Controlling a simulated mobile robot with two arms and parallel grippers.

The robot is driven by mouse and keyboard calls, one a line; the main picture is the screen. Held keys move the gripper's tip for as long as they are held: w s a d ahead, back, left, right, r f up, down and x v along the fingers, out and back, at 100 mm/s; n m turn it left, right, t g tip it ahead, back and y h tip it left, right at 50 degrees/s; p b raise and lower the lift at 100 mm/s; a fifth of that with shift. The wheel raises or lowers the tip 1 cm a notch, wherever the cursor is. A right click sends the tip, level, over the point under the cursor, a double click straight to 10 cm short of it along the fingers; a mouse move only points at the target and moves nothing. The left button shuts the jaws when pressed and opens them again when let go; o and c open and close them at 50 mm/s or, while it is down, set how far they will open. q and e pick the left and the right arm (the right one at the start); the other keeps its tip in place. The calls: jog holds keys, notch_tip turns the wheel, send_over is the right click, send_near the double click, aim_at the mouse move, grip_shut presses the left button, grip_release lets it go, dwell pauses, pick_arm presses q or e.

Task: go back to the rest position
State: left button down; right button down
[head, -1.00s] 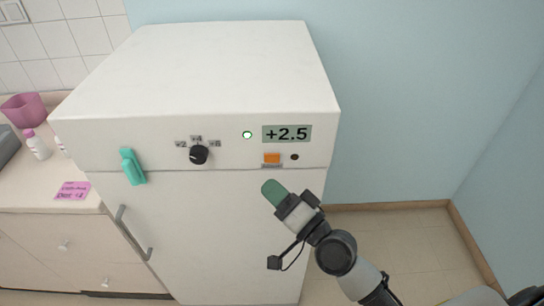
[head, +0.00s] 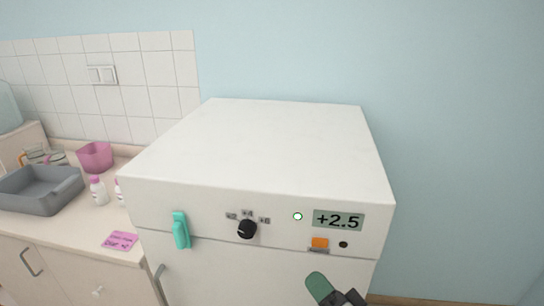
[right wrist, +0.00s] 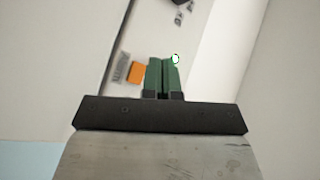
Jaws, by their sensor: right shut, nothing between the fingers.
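My right gripper (head: 318,284) shows at the bottom of the head view, in front of the white fridge (head: 262,150) and below its display (head: 338,221), which reads +2.5. Its green fingers are together and empty; they also show in the right wrist view (right wrist: 162,76). An orange switch (head: 319,243) sits on the panel above the fingertips, and a lit green lamp (head: 297,216) is left of the display. The gripper looks apart from the panel, though the exact gap is hard to tell. My left gripper is not in view.
A black knob (head: 247,229) and a teal clip-like handle (head: 181,230) are on the fridge front. At left, a counter holds a grey tray (head: 40,205), a pink container (head: 95,157), white bottles (head: 98,192) and a pink note (head: 120,241). The wall at right is bare.

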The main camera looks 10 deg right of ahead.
jog(key=d+f+n+g+h, duration=0.1)
jog(key=d+f+g+h, duration=0.1)
jog(key=f, duration=0.9)
jog(key=d+f+g+h, duration=0.1)
jog(key=f+g+h, duration=0.1)
jog(key=f, duration=0.9)
jog(key=s+d+f+n+g+h, duration=0.1)
jog(key=s+d+f+g, duration=0.15)
jog(key=f, duration=0.65)
jog(key=s+d+f+n+g+h, duration=0.15)
jog(key=s+f, duration=0.25)
jog(key=f, duration=0.4)
jog(key=s+d+f+n+g+h, duration=0.1)
jog(key=s+f+g, duration=0.2)
jog(key=s+f, duration=0.3)
jog(key=s+d+f+n+g+h, duration=0.1)
jog(key=s+f+n+g, duration=0.1)
jog(key=s+f, duration=0.5)
jog(key=s+d+f+n+g+h+b, duration=0.1)
jog(key=s+f+g, duration=0.3)
jog(key=s, duration=1.2)
notch_tip(320, 180, down, 3)
jog(key=shift+s+d+r+n, duration=0.15)
jog(key=shift+s+d+n, duration=0.2)
jog(key=shift+n, duration=0.1)
